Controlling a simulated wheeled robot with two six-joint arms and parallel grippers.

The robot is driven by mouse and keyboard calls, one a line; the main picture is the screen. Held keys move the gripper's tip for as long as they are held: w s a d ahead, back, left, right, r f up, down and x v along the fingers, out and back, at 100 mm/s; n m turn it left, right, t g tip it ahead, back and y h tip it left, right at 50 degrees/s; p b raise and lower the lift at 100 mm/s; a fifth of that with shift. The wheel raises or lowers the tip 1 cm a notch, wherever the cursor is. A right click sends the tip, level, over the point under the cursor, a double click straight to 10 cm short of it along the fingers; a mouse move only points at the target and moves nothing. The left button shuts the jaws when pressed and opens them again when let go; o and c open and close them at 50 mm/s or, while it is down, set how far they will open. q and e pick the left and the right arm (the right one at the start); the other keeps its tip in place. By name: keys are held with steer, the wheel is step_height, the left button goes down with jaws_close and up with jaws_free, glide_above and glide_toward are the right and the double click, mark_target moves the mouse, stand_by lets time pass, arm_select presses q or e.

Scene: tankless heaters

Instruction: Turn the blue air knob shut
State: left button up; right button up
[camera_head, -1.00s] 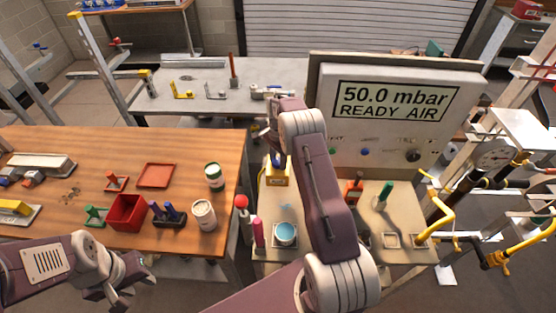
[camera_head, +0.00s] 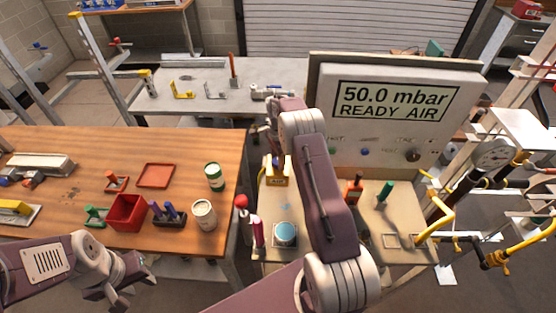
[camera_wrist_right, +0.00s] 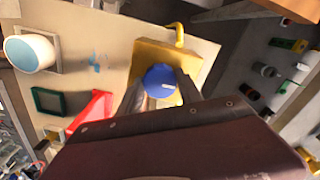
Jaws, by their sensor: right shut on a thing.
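The blue air knob (camera_wrist_right: 160,82) is round, with a pale mark on its face. It sits on a yellow block (camera_wrist_right: 152,55) in the right wrist view. My right gripper (camera_wrist_right: 160,92) is shut on the knob, one finger on each side. In the head view the yellow block (camera_head: 276,178) stands on the bench left of my right arm, and the arm hides much of the area around it. A panel display (camera_head: 394,101) reads 50.0 mbar READY AIR. My left gripper (camera_head: 118,292) hangs at the lower left, away from the knob; its fingers are too unclear to judge.
A cup with a blue top (camera_head: 285,232) and red-topped posts (camera_head: 241,202) stand near the block. A red-handled tool (camera_head: 354,187) and a green-handled one (camera_head: 384,194) stand right of my arm. The wooden table (camera_head: 60,200) holds a red bin (camera_head: 127,212) and cans.

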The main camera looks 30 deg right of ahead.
steer(key=shift+w+r, duration=0.2)
steer(key=shift+r, duration=0.05)
steer(key=o, duration=1.3)
steer(key=shift+o, duration=0.3)
steer(key=shift+s, duration=0.15)
steer(key=shift+f, duration=0.1)
step_height(320, 180, up, 9)
steer(key=shift+r+b, duration=0.1)
steer(key=shift+b, duration=0.6)
